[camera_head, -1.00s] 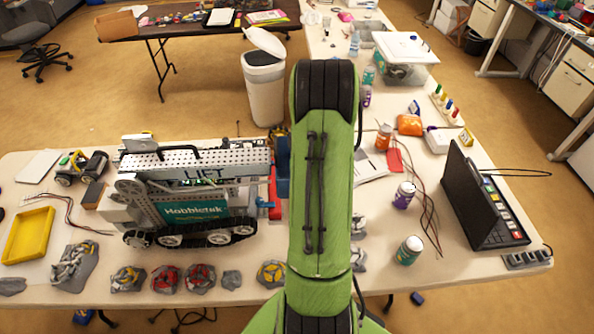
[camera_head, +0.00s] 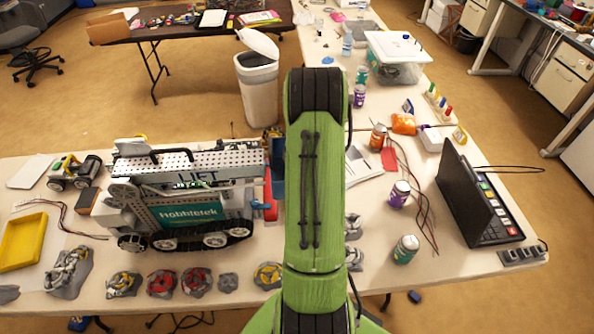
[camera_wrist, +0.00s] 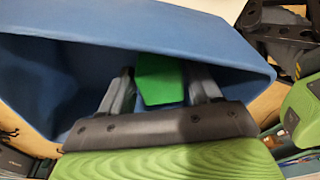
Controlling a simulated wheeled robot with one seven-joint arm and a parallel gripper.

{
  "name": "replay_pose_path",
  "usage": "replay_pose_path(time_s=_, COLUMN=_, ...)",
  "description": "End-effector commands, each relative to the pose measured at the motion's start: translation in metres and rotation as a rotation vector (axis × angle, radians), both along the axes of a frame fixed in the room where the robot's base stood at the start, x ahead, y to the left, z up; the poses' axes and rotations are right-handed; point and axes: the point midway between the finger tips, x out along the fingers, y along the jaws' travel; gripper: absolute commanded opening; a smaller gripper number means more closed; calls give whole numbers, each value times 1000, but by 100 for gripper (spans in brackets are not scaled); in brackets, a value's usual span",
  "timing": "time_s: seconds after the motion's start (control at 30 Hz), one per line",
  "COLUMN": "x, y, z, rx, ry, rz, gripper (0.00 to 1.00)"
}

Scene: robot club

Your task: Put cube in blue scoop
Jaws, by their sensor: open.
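The green cube (camera_wrist: 157,78) shows in the wrist view between the two fingers of my gripper (camera_wrist: 161,84), which is open. The blue scoop (camera_wrist: 150,30) fills much of the wrist view. The fingertips and cube are within its opening; whether the cube touches the scoop's inner surface cannot be told. In the head view, part of the blue scoop (camera_head: 278,170) shows beside my green arm, at the front end of the toy lift vehicle (camera_head: 185,205). My arm hides the cube and gripper in the head view.
Grey stones with coloured parts (camera_head: 162,282) line the table's front edge. A yellow tray (camera_head: 22,242) is at the left. A purple can (camera_head: 399,195), a green can (camera_head: 405,250) and a black laptop-like case (camera_head: 475,200) stand to the right. A bin (camera_head: 257,95) stands behind the table.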

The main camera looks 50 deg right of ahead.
Motion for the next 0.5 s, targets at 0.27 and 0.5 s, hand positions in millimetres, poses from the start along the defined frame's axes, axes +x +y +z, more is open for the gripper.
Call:
replay_pose_path(time_s=0.27, x=-3, y=-9, z=54, rx=-8, ry=-4, rz=-1, gripper=62)
replay_pose_path(time_s=0.5, x=-7, y=-15, z=109, rx=-2, ry=-2, rz=0, gripper=62)
